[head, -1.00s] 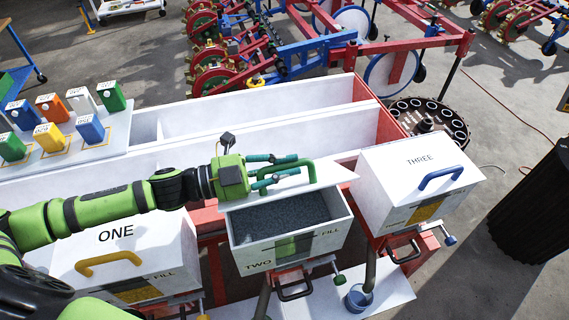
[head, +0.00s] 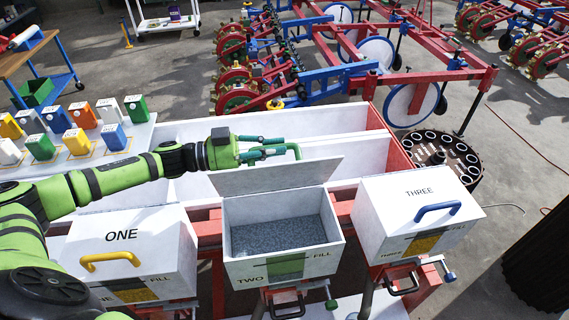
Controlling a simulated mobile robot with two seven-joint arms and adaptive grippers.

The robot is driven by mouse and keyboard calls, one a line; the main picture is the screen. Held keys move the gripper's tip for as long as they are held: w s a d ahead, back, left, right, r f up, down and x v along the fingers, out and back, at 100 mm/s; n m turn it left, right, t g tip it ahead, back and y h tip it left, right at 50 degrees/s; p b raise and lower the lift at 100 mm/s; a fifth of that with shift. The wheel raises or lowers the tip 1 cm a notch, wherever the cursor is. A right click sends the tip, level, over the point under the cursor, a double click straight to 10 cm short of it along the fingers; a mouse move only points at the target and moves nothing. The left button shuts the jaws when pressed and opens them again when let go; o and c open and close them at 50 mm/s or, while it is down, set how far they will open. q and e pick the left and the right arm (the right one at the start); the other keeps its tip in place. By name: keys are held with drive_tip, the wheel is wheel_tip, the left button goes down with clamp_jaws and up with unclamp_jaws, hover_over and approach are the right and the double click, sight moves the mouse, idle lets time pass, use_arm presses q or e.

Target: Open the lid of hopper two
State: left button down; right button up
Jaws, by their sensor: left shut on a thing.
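Hopper two (head: 284,270), a white box marked TWO, stands in the middle of the row with its top open and dark grey granules (head: 278,235) inside. Its lid (head: 275,177) stands up at the back edge, its grey inner face toward me. My left gripper (head: 283,151) is behind the lid's top edge, shut on the lid's green handle (head: 297,150). The lid hides the lower part of the handle. My right gripper is not in view.
Hopper one (head: 135,245), with a yellow handle, and hopper three (head: 412,215), with a blue handle, stand closed on either side. A tray (head: 75,172) of coloured containers is at the left. Long white bins (head: 340,130) lie behind the hoppers.

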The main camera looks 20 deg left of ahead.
use_arm(q)
drive_tip(key=w+a+n+b, duration=0.1)
drive_tip(key=w+a+n, duration=0.2)
drive_tip(key=w, duration=0.3)
drive_tip(key=shift+a+f+n, duration=0.3)
drive_tip(key=shift+a, duration=0.25)
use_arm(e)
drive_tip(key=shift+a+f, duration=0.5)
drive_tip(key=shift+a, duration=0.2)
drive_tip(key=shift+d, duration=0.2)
use_arm(q)
drive_tip(key=c, duration=1.2)
unclamp_jaws()
drive_tip(key=shift+w+f, duration=0.1)
drive_tip(key=shift+f, duration=0.05)
drive_tip(key=shift+c, duration=0.2)
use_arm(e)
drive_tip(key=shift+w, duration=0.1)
use_arm(q)
drive_tip(key=shift+a, duration=0.1)
drive_tip(key=v, duration=1.2)
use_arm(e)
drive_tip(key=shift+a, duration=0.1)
